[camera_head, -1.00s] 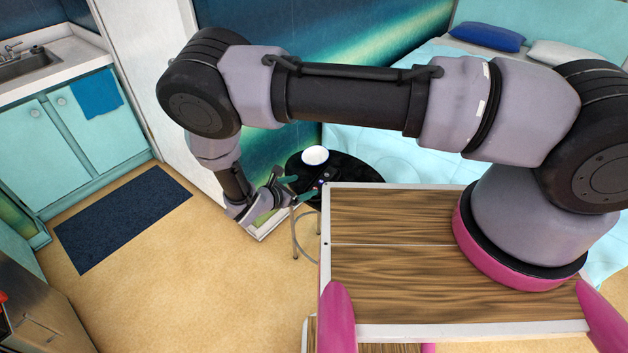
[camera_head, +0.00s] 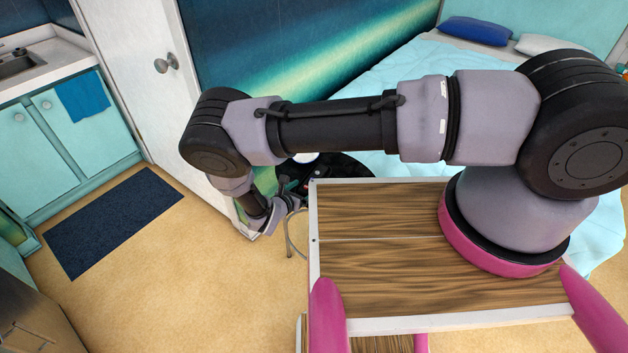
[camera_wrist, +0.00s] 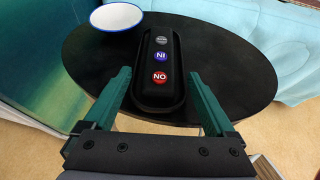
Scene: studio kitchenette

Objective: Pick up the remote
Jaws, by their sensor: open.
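The remote (camera_wrist: 160,84) is black with a grey, a blue and a red button. It lies on the round black table (camera_wrist: 235,75) in the wrist view. My gripper (camera_wrist: 158,75) is open, its two green fingers on either side of the remote's near part. I cannot tell whether the fingers touch it or how high they are above the table. In the head view my gripper (camera_head: 290,200) is low beside the black table (camera_head: 345,168), mostly behind my arm, and the remote is hard to make out.
A white bowl with a blue rim (camera_wrist: 108,14) stands on the table just left of the remote's far end. The bed (camera_head: 410,140) is behind the table. A white door (camera_head: 140,80) and dark wall are at the left. Open floor (camera_head: 190,270) lies in front.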

